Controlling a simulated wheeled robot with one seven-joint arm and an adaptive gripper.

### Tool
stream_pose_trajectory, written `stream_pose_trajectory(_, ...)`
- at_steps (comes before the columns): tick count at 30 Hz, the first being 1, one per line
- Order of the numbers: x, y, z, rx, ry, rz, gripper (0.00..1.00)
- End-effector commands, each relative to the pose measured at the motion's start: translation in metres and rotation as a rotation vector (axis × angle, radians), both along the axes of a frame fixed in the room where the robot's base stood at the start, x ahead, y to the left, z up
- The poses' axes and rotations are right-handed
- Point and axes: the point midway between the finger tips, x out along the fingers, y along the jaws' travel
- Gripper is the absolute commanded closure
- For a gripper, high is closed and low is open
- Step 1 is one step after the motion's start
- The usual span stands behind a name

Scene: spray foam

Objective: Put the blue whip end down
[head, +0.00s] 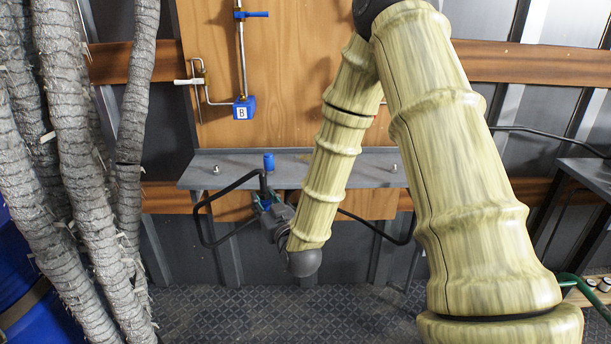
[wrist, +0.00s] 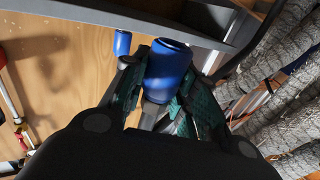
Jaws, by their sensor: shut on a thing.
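My gripper (head: 266,206) is in front of the grey shelf (head: 330,171), just below its front edge. It is shut on a blue cylindrical piece, which I take to be the blue whip end (head: 264,203). In the wrist view the blue whip end (wrist: 168,68) sits between the green-padded fingers of my gripper (wrist: 166,85), its wide end pointing away. A second, similar blue piece (head: 268,161) stands upright at the shelf, above my gripper; it also shows smaller in the wrist view (wrist: 122,43). My fingers partly hide the held piece, and its hose connection is unclear.
A black hose (head: 205,235) loops left of my gripper. Two small metal fittings stand on the shelf. A wooden panel (head: 290,100) carries a pipe with a blue valve block marked B (head: 243,108). Thick grey wrapped hoses (head: 85,170) hang at left.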

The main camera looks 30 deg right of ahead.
Motion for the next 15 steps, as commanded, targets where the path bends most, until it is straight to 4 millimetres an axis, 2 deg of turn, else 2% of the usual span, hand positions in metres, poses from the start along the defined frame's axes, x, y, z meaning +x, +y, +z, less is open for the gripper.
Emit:
stream_pose_trajectory(9,-0.001,-0.058,0.045,-0.003,-0.006,-0.111,1.0)
stream_pose_trajectory(15,-0.006,-0.083,0.067,-0.001,-0.003,-0.164,1.0)
